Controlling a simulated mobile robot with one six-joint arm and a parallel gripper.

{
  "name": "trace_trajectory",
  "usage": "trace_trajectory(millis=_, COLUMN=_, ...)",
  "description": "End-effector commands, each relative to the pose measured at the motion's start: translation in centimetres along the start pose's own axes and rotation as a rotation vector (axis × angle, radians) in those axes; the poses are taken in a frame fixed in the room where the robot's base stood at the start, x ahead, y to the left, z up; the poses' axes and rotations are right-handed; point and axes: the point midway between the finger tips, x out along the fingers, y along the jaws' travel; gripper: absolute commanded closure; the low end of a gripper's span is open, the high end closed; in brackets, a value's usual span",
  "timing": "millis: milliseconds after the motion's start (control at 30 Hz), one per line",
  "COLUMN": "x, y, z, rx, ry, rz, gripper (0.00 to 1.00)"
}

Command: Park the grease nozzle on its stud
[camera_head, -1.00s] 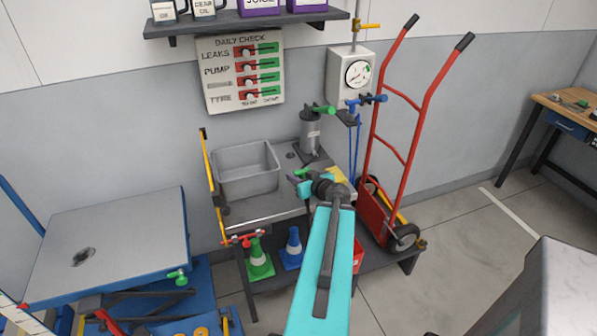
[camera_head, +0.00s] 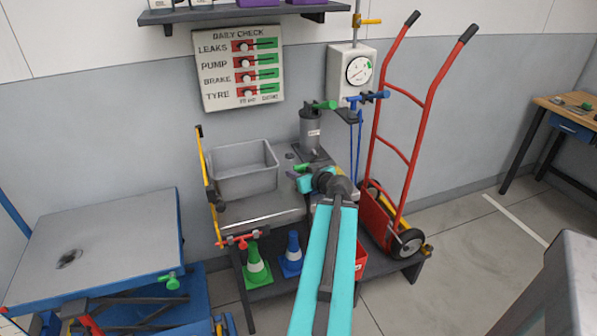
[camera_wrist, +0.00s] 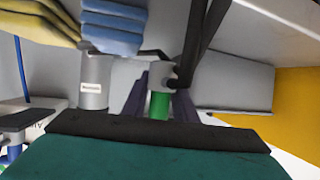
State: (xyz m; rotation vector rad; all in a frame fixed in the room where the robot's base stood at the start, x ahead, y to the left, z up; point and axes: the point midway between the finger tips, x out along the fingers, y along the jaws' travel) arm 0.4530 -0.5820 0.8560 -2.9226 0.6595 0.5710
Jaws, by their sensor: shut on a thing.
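The grease nozzle (camera_wrist: 160,104), green with a grey collar, sits between the dark fingers of my gripper (camera_wrist: 157,95) in the wrist view. My gripper is shut on it. In the head view my gripper (camera_head: 300,170) is above the bench, in front of the grey pump cylinder (camera_head: 310,128) with a green lever, and right of the grey bin (camera_head: 243,170). A bit of green shows at its fingers. The cylinder also shows in the wrist view (camera_wrist: 94,82). I cannot make out the stud clearly; my wrist and arm hide part of the bench.
A wall gauge box (camera_head: 348,80) with a blue lever (camera_head: 368,97) is behind my arm, right of the cylinder. A red hand truck (camera_head: 408,150) stands right of the bench. A lift table (camera_head: 100,245) is at left.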

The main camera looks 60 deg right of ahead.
Motion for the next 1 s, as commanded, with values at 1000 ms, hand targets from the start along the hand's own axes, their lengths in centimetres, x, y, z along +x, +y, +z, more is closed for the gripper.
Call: trace_trajectory(millis=1000, x=3.2, y=2.3, z=-1.1, rx=0.003, ry=-0.005, rz=0.009, gripper=1.0)
